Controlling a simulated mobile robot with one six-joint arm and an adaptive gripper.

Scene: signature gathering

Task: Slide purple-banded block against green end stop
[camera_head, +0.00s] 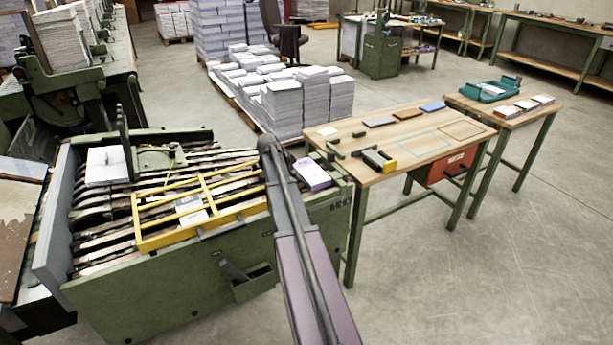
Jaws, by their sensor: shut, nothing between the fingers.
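A white block with a purple band (312,174) lies on the right end of the green gathering machine (190,285), just right of my arm. Green parts of the machine's frame show close around it; I cannot tell which is the green end stop, or whether the block touches it. My purple-grey arm rises from the bottom edge to a bend left of the block. My gripper is not visible, so its place relative to the block cannot be seen.
A yellow frame (150,241) lies across the machine's slatted top. A white stack (107,166) stands at its left. A wooden table (408,150) with small items stands to the right. Paper stacks (300,108) stand behind. The floor at lower right is clear.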

